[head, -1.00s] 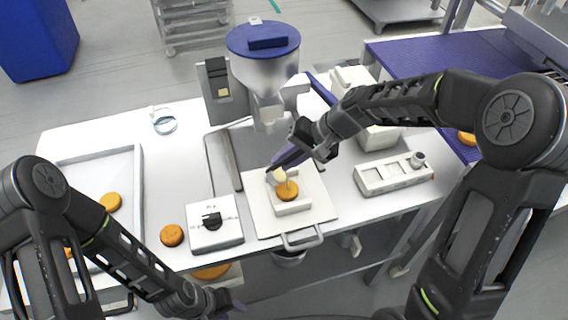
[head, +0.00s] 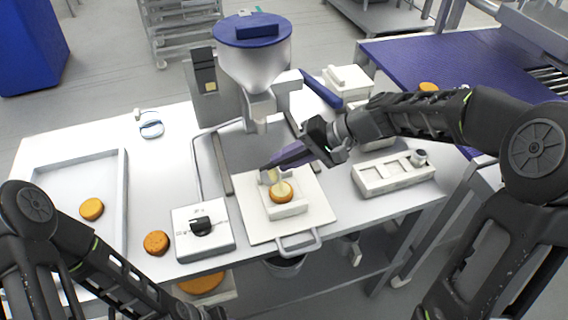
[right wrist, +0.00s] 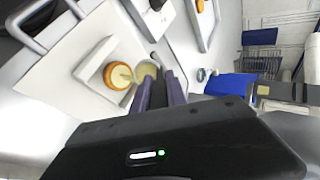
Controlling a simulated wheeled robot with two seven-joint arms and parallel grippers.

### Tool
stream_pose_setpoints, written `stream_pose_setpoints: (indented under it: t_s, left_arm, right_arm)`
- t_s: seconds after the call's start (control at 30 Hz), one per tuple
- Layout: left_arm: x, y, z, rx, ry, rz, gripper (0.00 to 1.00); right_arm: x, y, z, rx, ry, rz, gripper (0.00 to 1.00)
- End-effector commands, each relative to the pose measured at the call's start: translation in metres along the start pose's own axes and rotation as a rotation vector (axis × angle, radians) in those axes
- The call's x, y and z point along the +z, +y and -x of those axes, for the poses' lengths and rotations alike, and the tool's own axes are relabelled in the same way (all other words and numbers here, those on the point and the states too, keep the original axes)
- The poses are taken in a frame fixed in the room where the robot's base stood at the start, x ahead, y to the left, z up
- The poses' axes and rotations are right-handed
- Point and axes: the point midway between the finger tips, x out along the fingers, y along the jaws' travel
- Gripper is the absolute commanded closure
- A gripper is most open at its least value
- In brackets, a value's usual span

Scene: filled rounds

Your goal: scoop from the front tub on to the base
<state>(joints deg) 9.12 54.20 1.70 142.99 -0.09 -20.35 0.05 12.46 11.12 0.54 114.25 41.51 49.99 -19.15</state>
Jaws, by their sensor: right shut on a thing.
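My right gripper (head: 279,161) is shut on a small scoop (head: 270,175), mostly hidden by the purple fingers. The scoop's pale end shows by the fingertips in the right wrist view (right wrist: 147,70). The round orange-brown base (head: 281,197) sits in a white holder (head: 287,211) on a white board. Pale cream filling lies on the base's top, which also shows in the right wrist view (right wrist: 118,76). The scoop is just behind the filling; I cannot tell whether they touch. White boxes, possibly the tubs, stand behind my right arm, the nearer partly hidden. My left gripper is below the picture.
A steel hopper machine (head: 252,70) with a blue lid stands behind the board. A control box (head: 203,227), loose round (head: 156,243) and tray (head: 122,190) are left. A white rack (head: 394,178) is right.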

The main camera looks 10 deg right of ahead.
Motion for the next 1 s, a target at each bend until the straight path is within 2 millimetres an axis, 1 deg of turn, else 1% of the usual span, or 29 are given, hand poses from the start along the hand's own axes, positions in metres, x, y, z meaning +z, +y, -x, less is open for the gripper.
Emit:
stream_pose_setpoints:
  t_s: [0.03, 1.0]
  left_arm:
    - [0.0, -0.003, -0.007, 0.0, 0.0, 0.0, 0.61]
    - [-0.001, -0.028, -0.07, -0.001, 0.004, -0.001, 0.61]
  right_arm:
    - [-0.001, 0.004, -0.001, -0.011, 0.002, -0.002, 1.0]
    - [-0.001, 0.023, 0.006, -0.267, 0.002, -0.001, 1.0]
